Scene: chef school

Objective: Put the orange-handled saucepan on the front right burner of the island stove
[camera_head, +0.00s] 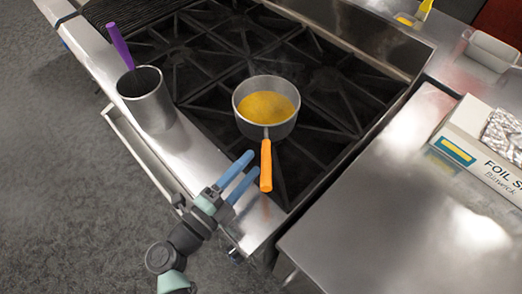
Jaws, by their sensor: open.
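The saucepan (279,128) is grey metal and stands upright on the black grates of the stove (221,73), toward the right part of the cooktop. It holds something yellow. Its orange handle (266,165) points toward the stove's front edge. My gripper (247,173) has blue fingers and is open, just left of the handle, near the steel front ledge. No gap between handle and finger is clear in this view, so I cannot tell whether they touch. The burner beneath the saucepan is hidden by it.
A metal canister (148,103) with a purple-handled utensil (120,45) stands on the front ledge at left. A steel counter (390,215) lies right of the stove, with a foil box (475,150) and a white container (490,50). Much of that counter is clear.

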